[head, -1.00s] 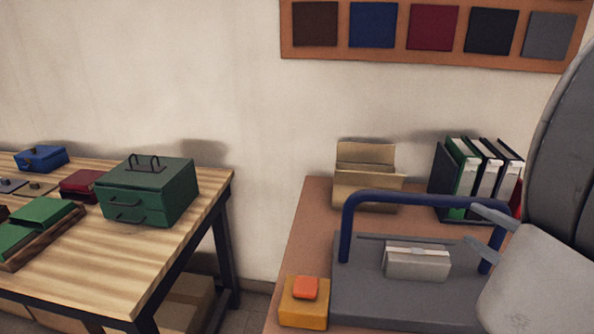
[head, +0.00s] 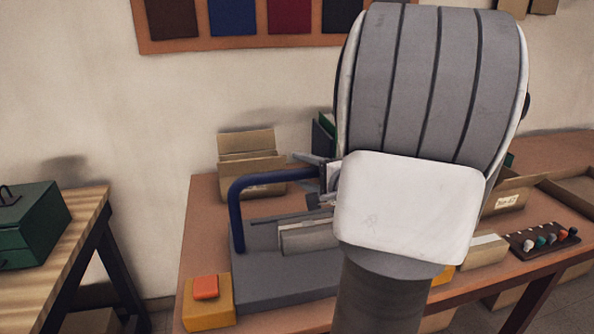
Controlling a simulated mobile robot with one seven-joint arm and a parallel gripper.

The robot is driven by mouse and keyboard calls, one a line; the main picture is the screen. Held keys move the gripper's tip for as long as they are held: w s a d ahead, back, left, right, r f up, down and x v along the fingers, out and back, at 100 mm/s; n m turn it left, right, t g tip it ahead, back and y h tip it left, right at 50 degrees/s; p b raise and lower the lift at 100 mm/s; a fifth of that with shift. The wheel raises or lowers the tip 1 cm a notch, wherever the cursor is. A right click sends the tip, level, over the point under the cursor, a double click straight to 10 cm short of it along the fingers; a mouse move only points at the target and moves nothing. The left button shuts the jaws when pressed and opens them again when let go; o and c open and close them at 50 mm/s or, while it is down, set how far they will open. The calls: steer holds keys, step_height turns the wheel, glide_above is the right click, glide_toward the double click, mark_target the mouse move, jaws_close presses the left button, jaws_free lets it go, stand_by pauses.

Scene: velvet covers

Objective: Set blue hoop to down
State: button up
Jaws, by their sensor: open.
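The blue hoop (head: 238,214) stands raised over a grey base plate (head: 262,292) on the brown table, with its top bar running to the right. My gripper (head: 309,180) is open at the right part of that top bar. One finger shows above the bar and one below it, but I cannot tell whether they touch it. My arm hides the hoop's right side and the right part of the base. A grey block with a pale top (head: 305,238) lies on the plate under the hoop.
A yellow box with an orange button (head: 206,287) sits at the base's left. A cardboard holder (head: 250,160) stands behind. To the right are a dark tray with coloured knobs (head: 542,240) and open boxes. A wooden bench (head: 75,240) with a green chest is at left.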

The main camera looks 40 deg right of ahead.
jaws_close()
stand_by(1.4)
